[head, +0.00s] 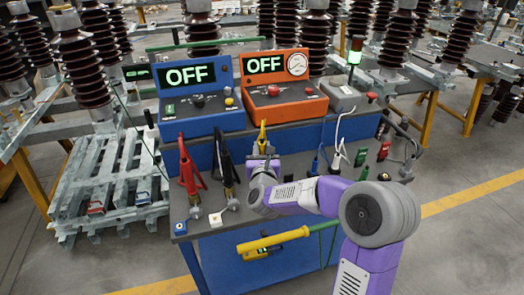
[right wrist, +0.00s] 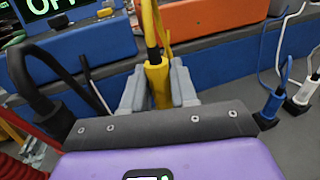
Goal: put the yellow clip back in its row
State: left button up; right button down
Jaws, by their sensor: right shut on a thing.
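The yellow clip (head: 263,138) stands upright on the cart's top in front of the orange box, between the black clamp and the blue clip. My right gripper (head: 262,161) is shut on it. In the right wrist view the yellow clip (right wrist: 157,78) sits between the two grey fingers, its cable running up out of view. The row also holds a red clamp (head: 187,168), a black clamp (head: 226,168), a blue clip (head: 315,163), a white clip (head: 340,156) and a green clip (head: 361,157). The yellow clip's lower end is hidden by my gripper. My left gripper is out of view.
A blue box (head: 196,118) and an orange box (head: 272,110), both reading OFF, stand behind. A grey box with a lamp (head: 344,98) is at right. A yellow stick (head: 272,241) hangs on the cart's front. A pallet (head: 110,185) lies at left.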

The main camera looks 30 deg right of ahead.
jog(key=shift+f+b, duration=0.35)
jog(key=shift+f, duration=1.2)
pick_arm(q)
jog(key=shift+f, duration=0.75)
pick_arm(e)
jog(key=shift+f, duration=1.75)
jog(key=c, duration=0.8)
grip_release()
jog(key=shift+s, duration=0.1)
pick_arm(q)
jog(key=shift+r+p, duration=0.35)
pick_arm(e)
jog(key=v, duration=0.7)
jog(key=shift+s+a, duration=0.15)
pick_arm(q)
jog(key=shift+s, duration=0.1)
pick_arm(e)
jog(key=shift+f, duration=0.15)
